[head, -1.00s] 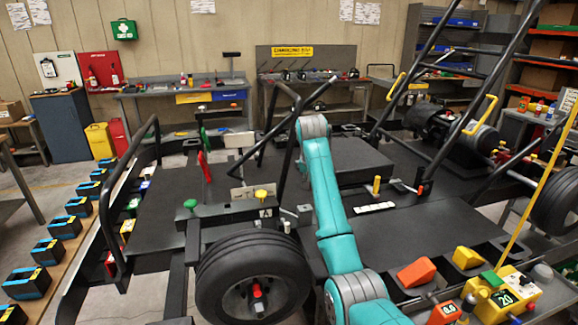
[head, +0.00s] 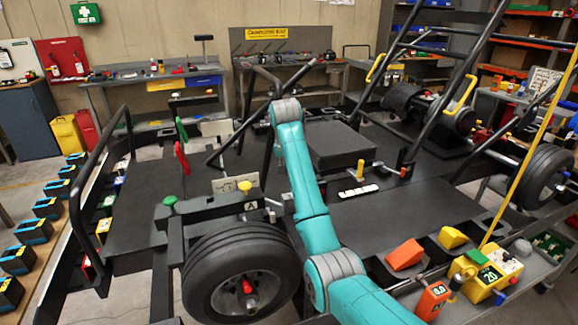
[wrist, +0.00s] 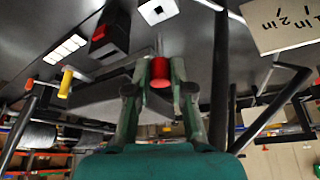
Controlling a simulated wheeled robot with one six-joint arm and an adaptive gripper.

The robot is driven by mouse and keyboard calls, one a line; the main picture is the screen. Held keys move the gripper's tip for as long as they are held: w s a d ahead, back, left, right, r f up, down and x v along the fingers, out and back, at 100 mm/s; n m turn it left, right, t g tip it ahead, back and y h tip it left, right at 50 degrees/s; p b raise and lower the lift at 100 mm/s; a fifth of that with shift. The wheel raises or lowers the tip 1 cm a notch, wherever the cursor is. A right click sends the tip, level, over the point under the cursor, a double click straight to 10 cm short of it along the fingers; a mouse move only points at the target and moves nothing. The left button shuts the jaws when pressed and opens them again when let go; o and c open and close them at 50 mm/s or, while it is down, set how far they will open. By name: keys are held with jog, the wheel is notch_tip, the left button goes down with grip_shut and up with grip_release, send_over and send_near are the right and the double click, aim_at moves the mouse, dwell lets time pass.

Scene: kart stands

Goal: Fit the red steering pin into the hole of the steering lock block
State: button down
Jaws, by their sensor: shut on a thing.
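My gripper (wrist: 161,76) is shut on the red steering pin (wrist: 160,83), whose red end shows between the fingers in the wrist view. The rest of the pin is mostly hidden by the fingers. In the head view my arm hides the gripper and pin. A dark block with a red part (wrist: 108,40) and a white square with a dark mark (wrist: 157,10) lie beyond the fingertips in the wrist view, apart from the pin. I cannot tell which piece is the steering lock block, and no hole shows clearly.
A beam with green (head: 170,201) and yellow (head: 244,187) knobs stands behind the front wheel (head: 243,270). A yellow pin (head: 360,170) stands near a white strip (head: 357,192). Frame tubes (head: 435,120) rise at right. The dark deck (head: 400,212) has clear room.

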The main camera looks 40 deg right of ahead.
jog(key=shift+f, duration=4.25)
jog(key=shift+f, duration=0.45)
jog(key=c, duration=0.9)
grip_release()
jog(key=shift+c, duration=0.2)
jog(key=v, duration=1.2)
jog(key=shift+d, duration=0.1)
